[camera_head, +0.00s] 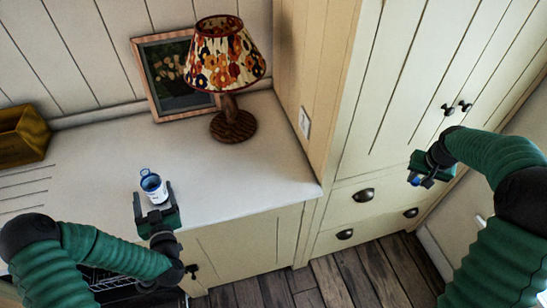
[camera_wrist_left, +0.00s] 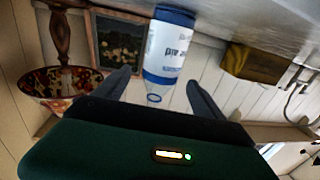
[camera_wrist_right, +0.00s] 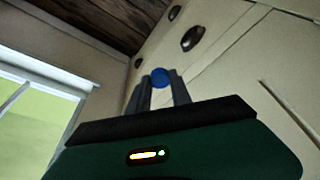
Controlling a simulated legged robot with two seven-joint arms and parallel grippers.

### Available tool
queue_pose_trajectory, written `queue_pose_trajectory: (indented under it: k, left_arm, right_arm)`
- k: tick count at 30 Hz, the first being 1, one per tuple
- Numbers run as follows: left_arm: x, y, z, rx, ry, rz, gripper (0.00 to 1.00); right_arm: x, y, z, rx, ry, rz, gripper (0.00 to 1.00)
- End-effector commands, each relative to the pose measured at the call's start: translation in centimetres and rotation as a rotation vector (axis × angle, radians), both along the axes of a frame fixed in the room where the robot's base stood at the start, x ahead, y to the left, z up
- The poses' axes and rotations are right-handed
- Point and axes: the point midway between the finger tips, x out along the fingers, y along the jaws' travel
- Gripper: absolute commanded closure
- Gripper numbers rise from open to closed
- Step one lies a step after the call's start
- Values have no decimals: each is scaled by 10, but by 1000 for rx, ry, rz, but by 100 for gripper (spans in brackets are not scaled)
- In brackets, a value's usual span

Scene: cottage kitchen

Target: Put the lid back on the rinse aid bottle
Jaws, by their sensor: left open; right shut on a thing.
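The rinse aid bottle (camera_head: 154,189), white with blue bands, stands upright on the counter near its front edge. It has an open-looking blue top in the head view. In the left wrist view the bottle (camera_wrist_left: 168,48) lies between and beyond the fingers. My left gripper (camera_head: 154,203) is open, its fingers close around or just short of the bottle; I cannot tell if they touch it. My right gripper (camera_head: 418,178) is away from the counter, in front of the tall cupboard, shut on the blue lid (camera_wrist_right: 160,77). The lid shows between its fingertips in the right wrist view.
A lamp with a floral shade (camera_head: 224,62) and a framed picture (camera_head: 172,75) stand at the back of the counter (camera_head: 95,165). A brown box (camera_head: 22,134) is at the left. The counter right of the bottle is clear. Drawers (camera_head: 350,212) are below the cupboard.

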Motion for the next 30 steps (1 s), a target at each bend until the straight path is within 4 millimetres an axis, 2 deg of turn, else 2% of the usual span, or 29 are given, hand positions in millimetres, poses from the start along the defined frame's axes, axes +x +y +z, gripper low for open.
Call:
queue_pose_trajectory:
  k: [7,12,16,26,27,30]
  left_arm:
    - [5,2,2,-1,-1,1,20]
    - [31,14,3,-1,-3,3,20]
    - [45,19,1,-1,-1,1,20]
    - [48,20,0,0,0,-1,20]
    - [48,20,0,0,0,-1,22]
    - [48,20,0,0,0,-1,35]
  right_arm:
    - [0,0,4,0,0,0,100]
    - [0,0,15,0,0,0,100]
    - [0,0,16,0,0,0,100]
    - [0,0,16,0,0,0,100]
    - [0,0,16,0,0,0,100]
    - [0,0,16,0,0,0,100]
